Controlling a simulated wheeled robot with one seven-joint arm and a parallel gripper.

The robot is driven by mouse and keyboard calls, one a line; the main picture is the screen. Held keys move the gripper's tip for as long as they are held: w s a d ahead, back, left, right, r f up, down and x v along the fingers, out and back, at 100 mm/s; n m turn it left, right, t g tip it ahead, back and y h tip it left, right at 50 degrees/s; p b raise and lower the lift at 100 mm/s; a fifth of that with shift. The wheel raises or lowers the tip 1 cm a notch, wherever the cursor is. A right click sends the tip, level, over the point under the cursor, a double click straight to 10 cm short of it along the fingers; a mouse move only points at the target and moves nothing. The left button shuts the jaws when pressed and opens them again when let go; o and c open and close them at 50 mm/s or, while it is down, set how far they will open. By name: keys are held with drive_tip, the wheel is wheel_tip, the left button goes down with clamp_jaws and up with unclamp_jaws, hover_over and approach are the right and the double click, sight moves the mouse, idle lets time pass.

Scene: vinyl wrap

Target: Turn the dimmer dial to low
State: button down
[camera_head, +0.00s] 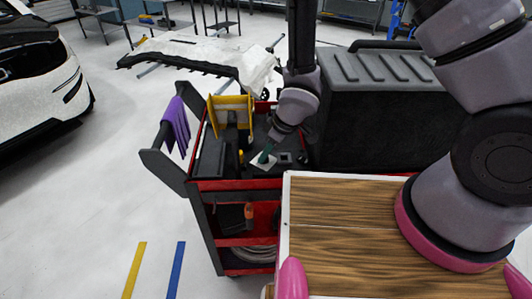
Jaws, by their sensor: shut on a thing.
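My gripper (271,147) points down and to the left over the top tray of a red and black tool cart (235,184). Its dark green fingertips come down on a small white square plate (258,165) lying in the tray. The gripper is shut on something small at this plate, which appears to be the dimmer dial. The fingers hide the dial itself, so its setting cannot be read.
A small grey and black item (286,158) lies right of the plate. A yellow holder (232,103) stands behind it, left. Purple cloth (176,125) hangs on the cart's handle. A large black case (390,115) stands close on the right.

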drive_tip(key=shift+n, duration=0.4)
drive_tip(key=c, duration=0.9)
unclamp_jaws()
drive_tip(key=shift+o, duration=0.2)
